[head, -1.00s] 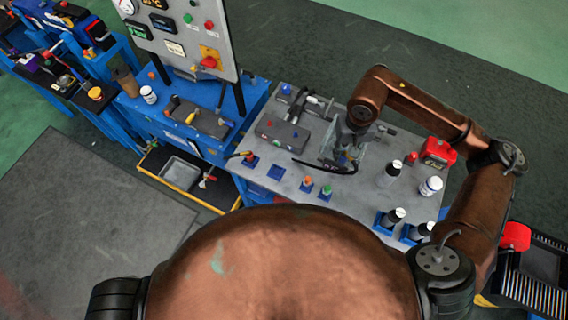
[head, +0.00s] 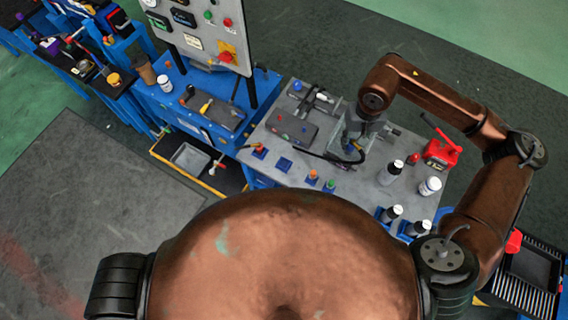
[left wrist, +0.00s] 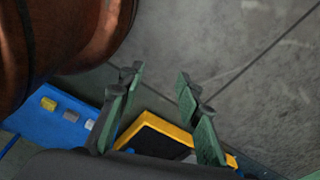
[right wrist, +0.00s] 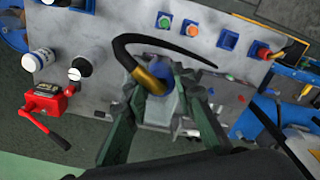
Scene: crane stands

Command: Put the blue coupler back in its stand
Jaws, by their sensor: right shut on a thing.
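My right gripper (right wrist: 163,88) is shut on the blue coupler (right wrist: 153,84), which has a brass collar and a curved black hose (right wrist: 135,42). In the head view, my right gripper (head: 352,143) is over the grey workbench (head: 370,184), and the hose trails left from it. A bare blue stand (head: 285,164) sits on the bench to its left; it also shows in the right wrist view (right wrist: 228,39). A coupler with a red part (right wrist: 264,52) is in the stand beside it. My left gripper (left wrist: 158,75) is open and empty over the floor.
Orange (head: 312,175) and green (head: 329,185) items stand near the bench's front edge. Bottles (head: 390,172) and a red device with a lever (head: 440,152) are at the right. A dark block (head: 293,128) lies behind. A yellow-edged tray (left wrist: 165,130) is below the left gripper.

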